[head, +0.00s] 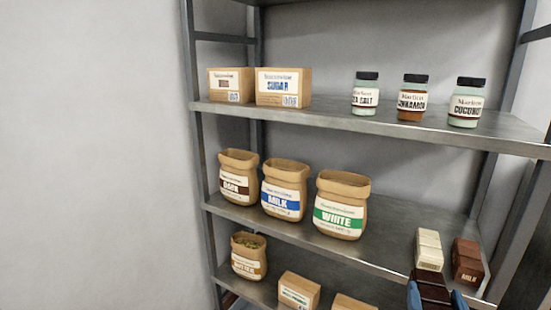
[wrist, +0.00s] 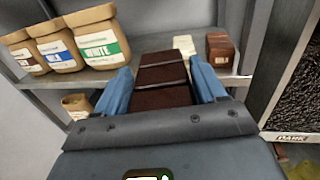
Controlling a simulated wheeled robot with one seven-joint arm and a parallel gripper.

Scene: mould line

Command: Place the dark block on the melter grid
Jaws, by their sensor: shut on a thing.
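My gripper (wrist: 164,92) has blue fingers and is shut on the dark block (wrist: 163,82), a dark brown segmented bar, which fills the space between the fingers in the wrist view. In the head view the dark block (head: 433,290) shows at the bottom right, in front of the shelf, with the tips of my gripper (head: 434,298) at its sides. A cream block (head: 429,250) and a reddish-brown block labelled MILK (head: 467,262) stand on the middle shelf just behind it. The melter grid is not identifiable in either view.
A metal shelf unit (head: 400,249) holds paper bags labelled DARK (head: 238,178), MILK (head: 284,190) and WHITE (head: 341,205). Boxes (head: 283,88) and jars (head: 411,98) stand above. A dark-filled panel with a label (wrist: 297,100) stands at right in the wrist view. The left wall side is bare.

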